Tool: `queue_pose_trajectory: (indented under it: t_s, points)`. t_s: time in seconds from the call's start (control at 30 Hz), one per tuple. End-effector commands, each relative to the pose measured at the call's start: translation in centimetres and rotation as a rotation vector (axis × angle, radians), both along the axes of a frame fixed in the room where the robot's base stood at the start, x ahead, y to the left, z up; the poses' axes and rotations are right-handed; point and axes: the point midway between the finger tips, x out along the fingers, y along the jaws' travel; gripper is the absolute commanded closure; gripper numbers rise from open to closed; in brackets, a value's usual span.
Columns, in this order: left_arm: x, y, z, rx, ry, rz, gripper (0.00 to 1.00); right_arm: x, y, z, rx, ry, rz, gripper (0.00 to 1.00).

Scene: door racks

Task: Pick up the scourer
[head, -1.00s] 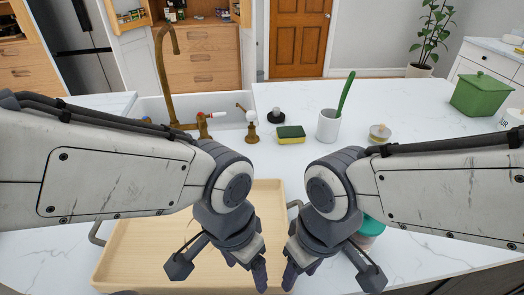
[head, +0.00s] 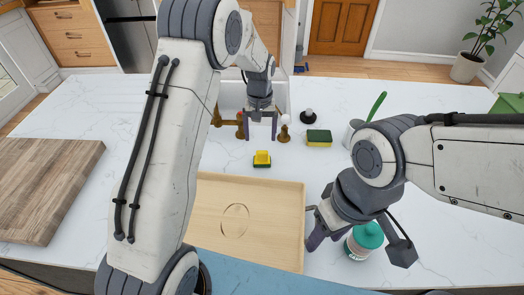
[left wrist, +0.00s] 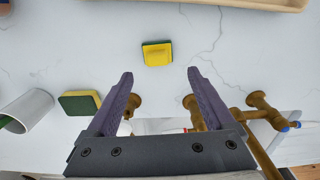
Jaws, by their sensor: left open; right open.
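Two green-and-yellow sponge-like blocks are on the white counter, and I cannot tell which one is the scourer. The smaller block (head: 262,160), mostly yellow on top, also shows in the left wrist view (left wrist: 157,54), ahead of and between the fingers. The larger block (head: 319,138) has a dark green top; it also shows in the left wrist view (left wrist: 79,104), left of the fingers. My left gripper (head: 261,130) is open and empty, above the counter by the sink, apart from both blocks. My right gripper (head: 325,238) is open beside a teal-lidded jar (head: 363,240).
A wooden tray (head: 290,215) lies in front of the smaller block. The brass tap fittings (left wrist: 260,115) are close to my left gripper. A white cup (left wrist: 26,110) stands by the larger block. A wooden board (head: 45,190) is at the left.

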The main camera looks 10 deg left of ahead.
Motion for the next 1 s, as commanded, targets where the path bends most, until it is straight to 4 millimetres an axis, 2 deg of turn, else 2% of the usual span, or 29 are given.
queue_pose_trajectory:
  t_s: [0.3,0.47,0.73,0.83,1.0]
  points:
    - [0.2,0.4,-4.3,0.001,0.005,0.011,0.12,0.0,0.0,1.8,0.0,0.0,0.003,0.5]
    - [0.3,0.3,-5.4,0.0,0.002,0.011,0.12,0.0,0.0,2.1,0.0,0.0,0.003,0.5]
    - [0.3,-0.5,-8.2,0.001,0.006,0.009,0.12,0.0,0.0,4.7,0.0,-0.001,0.007,0.5]
    - [0.4,-0.5,-9.6,0.001,0.004,0.01,0.12,0.0,0.0,5.1,0.0,-0.001,0.008,0.5]
    - [0.5,-0.5,-10.6,0.001,0.001,0.01,0.12,0.0,0.0,5.2,0.0,-0.001,0.009,0.5]
